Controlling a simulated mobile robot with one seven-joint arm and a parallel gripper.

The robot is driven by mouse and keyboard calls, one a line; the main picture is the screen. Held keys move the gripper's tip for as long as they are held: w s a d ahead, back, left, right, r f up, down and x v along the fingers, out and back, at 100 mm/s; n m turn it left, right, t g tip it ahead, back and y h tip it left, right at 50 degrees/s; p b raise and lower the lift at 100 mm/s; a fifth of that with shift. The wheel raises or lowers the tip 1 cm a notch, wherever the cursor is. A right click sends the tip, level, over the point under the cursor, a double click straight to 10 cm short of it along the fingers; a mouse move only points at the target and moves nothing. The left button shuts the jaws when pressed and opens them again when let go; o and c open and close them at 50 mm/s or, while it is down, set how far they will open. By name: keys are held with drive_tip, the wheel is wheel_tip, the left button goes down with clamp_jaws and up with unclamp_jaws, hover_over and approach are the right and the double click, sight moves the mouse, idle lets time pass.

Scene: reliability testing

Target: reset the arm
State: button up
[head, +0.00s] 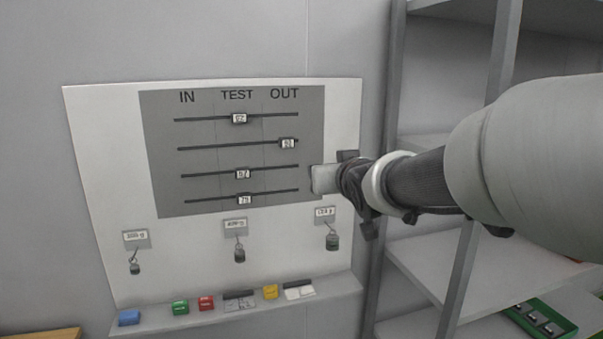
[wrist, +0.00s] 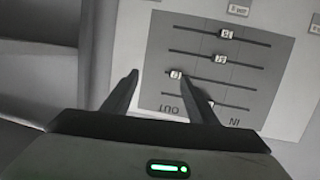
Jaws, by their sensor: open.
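A white board (head: 90,190) on the wall bears a grey panel (head: 155,150) marked IN, TEST and OUT. Several horizontal rails carry small white numbered sliders. The second slider from the top (head: 287,144) is at the OUT end; the others, such as the top one (head: 240,118), are in the TEST column. My gripper (head: 325,178) is at the panel's right edge, by the lower rails' OUT ends. In the wrist view, which is upside down, my gripper (wrist: 158,77) is open with nothing held. The OUT-side slider (wrist: 176,75) appears beside the right fingertip; contact cannot be told.
Weights with tags (head: 238,252) hang below the panel. A ledge (head: 150,325) under the board holds coloured blocks, including a blue one (head: 129,317). A grey shelf rack (head: 430,262) stands close at right, behind my arm, with a green tray (head: 540,322) low down.

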drive_tip(key=s+d+f+g+p, duration=0.2)
drive_tip(key=s+g, duration=0.1)
drive_tip(key=s, duration=0.8)
drive_tip(key=s+d+f+m+g+h+p, duration=0.1)
drive_tip(key=s+d+f+g+p, duration=0.1)
drive_tip(key=s, duration=0.8)
drive_tip(key=s+d+f+m+g+h+p, duration=0.1)
drive_tip(key=s+d+f+g+p, duration=0.1)
drive_tip(key=s, duration=0.9)
drive_tip(key=d+g+p, duration=0.1)
drive_tip(key=g, duration=0.1)
drive_tip(key=shift+s+f+g, duration=0.25)
drive_tip(key=shift+s+g, duration=0.05)
